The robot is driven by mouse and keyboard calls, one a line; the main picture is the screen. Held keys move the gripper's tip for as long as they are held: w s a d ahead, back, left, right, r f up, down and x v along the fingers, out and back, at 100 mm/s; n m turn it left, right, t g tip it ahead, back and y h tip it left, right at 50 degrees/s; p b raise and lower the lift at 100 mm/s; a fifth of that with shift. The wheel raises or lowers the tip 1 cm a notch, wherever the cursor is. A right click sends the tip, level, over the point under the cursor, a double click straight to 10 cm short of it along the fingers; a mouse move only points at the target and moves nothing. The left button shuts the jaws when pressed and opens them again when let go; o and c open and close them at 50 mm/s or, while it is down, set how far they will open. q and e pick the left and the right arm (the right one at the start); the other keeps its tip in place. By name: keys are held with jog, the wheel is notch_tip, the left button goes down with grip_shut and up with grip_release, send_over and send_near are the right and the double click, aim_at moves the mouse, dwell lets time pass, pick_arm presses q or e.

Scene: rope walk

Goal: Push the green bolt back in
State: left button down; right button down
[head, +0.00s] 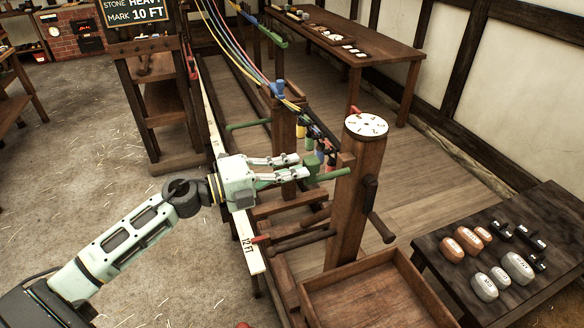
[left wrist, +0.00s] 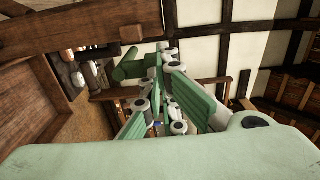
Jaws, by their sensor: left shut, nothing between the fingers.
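The green bolt (head: 331,174) is a round green bar that sticks out to the left of the wooden post with the white dial (head: 366,125). My left gripper (head: 304,166) reaches in from the left, its fingers pointing right at the bolt's near end. It is shut and empty. I cannot tell whether the fingertips touch the bolt. In the left wrist view the green bolt (left wrist: 131,66) shows beyond the fingers, next to a wooden beam (left wrist: 80,30). The bolt's far end is hidden at the post. My right gripper is not in view.
A wooden crank handle (head: 382,228) hangs on the post's right side. An open wooden box (head: 310,300) stands below. A dark table (head: 540,215) with several weights is at right. Coloured ropes (head: 235,45) run to the back. Floor at left is clear.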

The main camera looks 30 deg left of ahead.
aim_at(304, 166)
pick_arm(q)
jog(key=p+x, duration=0.1)
jog(key=x, duration=0.3)
jog(key=shift+w+d+r+p, duration=0.15)
jog(key=shift+w+d+p, duration=0.15)
jog(key=shift+p, duration=0.1)
jog(key=shift+w+d, duration=0.1)
jog(key=shift+w, duration=0.1)
jog(key=shift+s, duration=0.15)
